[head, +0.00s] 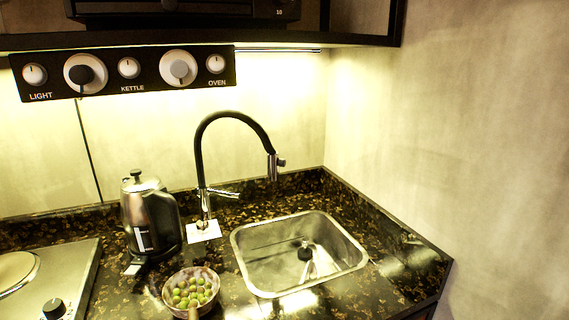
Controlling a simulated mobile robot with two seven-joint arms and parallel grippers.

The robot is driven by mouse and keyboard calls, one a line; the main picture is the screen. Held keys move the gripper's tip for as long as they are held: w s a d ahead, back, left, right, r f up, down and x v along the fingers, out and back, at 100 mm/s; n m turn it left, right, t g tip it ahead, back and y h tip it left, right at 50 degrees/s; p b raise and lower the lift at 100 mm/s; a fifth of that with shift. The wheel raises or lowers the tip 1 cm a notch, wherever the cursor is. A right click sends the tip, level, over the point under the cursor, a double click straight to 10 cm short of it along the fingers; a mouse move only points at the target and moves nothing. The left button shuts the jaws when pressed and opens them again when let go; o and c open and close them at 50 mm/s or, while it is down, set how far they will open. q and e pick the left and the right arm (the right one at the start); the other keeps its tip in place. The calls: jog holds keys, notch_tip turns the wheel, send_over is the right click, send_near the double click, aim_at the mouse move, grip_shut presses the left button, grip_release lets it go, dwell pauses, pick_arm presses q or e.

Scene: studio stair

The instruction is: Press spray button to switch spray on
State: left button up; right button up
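The faucet (200,150) stands behind the sink, with a black arched hose and a metal lower body. Its spray head (272,167) hangs down over the back of the sink. A small knob-like spray button (281,162) sticks out from the right side of the spray head. It is too small to tell whether it is pressed. No water stream shows below the spray head. Neither of my grippers is in view.
The steel sink (240,262) is set in the dark speckled counter. A kettle (140,215) and a bowl of green round fruits (172,296) stand to its left. A hob (75,275) is at far left. A control panel (205,84) hangs above.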

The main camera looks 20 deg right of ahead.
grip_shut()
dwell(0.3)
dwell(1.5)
